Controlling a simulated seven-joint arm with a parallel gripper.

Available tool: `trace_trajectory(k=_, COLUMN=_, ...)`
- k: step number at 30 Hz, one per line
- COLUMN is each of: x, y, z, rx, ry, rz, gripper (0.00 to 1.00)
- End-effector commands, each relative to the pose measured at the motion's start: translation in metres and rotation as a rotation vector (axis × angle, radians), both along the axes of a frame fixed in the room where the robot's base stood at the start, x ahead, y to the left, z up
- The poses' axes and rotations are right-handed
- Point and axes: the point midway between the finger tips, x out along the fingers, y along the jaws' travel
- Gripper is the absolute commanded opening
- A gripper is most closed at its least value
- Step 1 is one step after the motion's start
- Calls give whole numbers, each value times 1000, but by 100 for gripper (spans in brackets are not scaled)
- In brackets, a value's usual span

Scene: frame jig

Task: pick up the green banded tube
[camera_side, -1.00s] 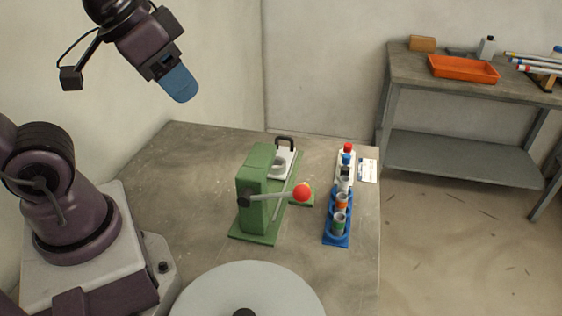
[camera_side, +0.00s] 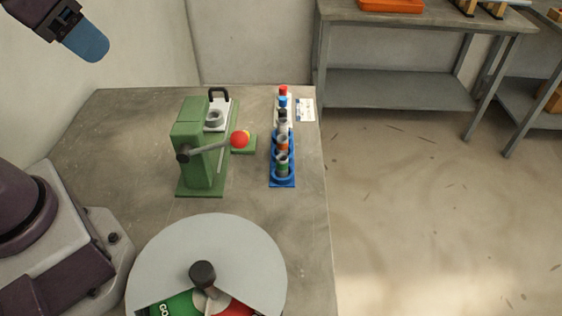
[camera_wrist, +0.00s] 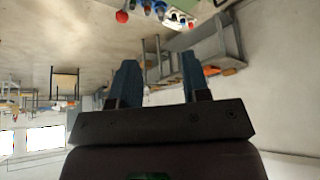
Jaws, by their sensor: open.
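The green banded tube (camera_side: 283,166), grey with a green band, stands upright in the front end of the blue rack (camera_side: 283,183) on the table. My gripper (camera_side: 92,46) is high at the upper left, far from the tube, with only its blue fingers and part of its body in view. In the wrist view my two blue fingers (camera_wrist: 160,75) are apart with nothing between them. Small, blurred rack items show at that view's top edge; I cannot tell the green banded tube among them.
An orange-banded tube (camera_side: 283,143) stands directly behind the green one, with other tubes and coloured caps farther back. A green press (camera_side: 198,150) with a red-ball lever (camera_side: 240,139) stands left of the rack. A large round dial (camera_side: 160,255) is in front.

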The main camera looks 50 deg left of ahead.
Motion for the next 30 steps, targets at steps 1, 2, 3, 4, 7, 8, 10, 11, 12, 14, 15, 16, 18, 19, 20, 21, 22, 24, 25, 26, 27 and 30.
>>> trace_trajectory(k=1, x=0, y=0, z=0, rx=0, ry=0, rz=0, gripper=43)
trace_trajectory(k=2, x=0, y=0, z=0, rx=0, ry=0, rz=0, gripper=43)
trace_trajectory(k=3, x=0, y=0, z=0, rx=0, ry=0, rz=0, gripper=43)
trace_trajectory(k=4, x=0, y=0, z=0, rx=0, ry=0, rz=0, gripper=43)
trace_trajectory(k=7, x=0, y=0, z=0, rx=0, ry=0, rz=0, gripper=43)
trace_trajectory(k=8, x=0, y=0, z=0, rx=0, ry=0, rz=0, gripper=43)
trace_trajectory(k=10, x=0, y=0, z=0, rx=0, ry=0, rz=0, gripper=43)
trace_trajectory(k=11, x=0, y=0, z=0, rx=0, ry=0, rz=0, gripper=43)
trace_trajectory(k=12, x=0, y=0, z=0, rx=0, ry=0, rz=0, gripper=49)
trace_trajectory(k=14, x=0, y=0, z=0, rx=0, ry=0, rz=0, gripper=56)
trace_trajectory(k=15, x=0, y=0, z=0, rx=0, ry=0, rz=0, gripper=56)
trace_trajectory(k=16, x=0, y=0, z=0, rx=0, ry=0, rz=0, gripper=56)
trace_trajectory(k=18, x=0, y=0, z=0, rx=0, ry=0, rz=0, gripper=56)
trace_trajectory(k=19, x=0, y=0, z=0, rx=0, ry=0, rz=0, gripper=56)
trace_trajectory(k=20, x=0, y=0, z=0, rx=0, ry=0, rz=0, gripper=56)
trace_trajectory(k=21, x=1, y=0, z=0, rx=-2, ry=1, rz=2, gripper=56)
trace_trajectory(k=22, x=2, y=0, z=0, rx=-6, ry=4, rz=6, gripper=56)
trace_trajectory(k=24, x=8, y=-2, z=1, rx=-25, ry=19, rz=26, gripper=56)
trace_trajectory(k=25, x=12, y=-3, z=1, rx=-39, ry=29, rz=41, gripper=56)
trace_trajectory(k=26, x=18, y=-5, z=1, rx=-55, ry=41, rz=61, gripper=56)
trace_trajectory(k=27, x=27, y=-7, z=1, rx=-81, ry=62, rz=95, gripper=56)
trace_trajectory(k=30, x=57, y=-16, z=-3, rx=-145, ry=125, rz=210, gripper=56)
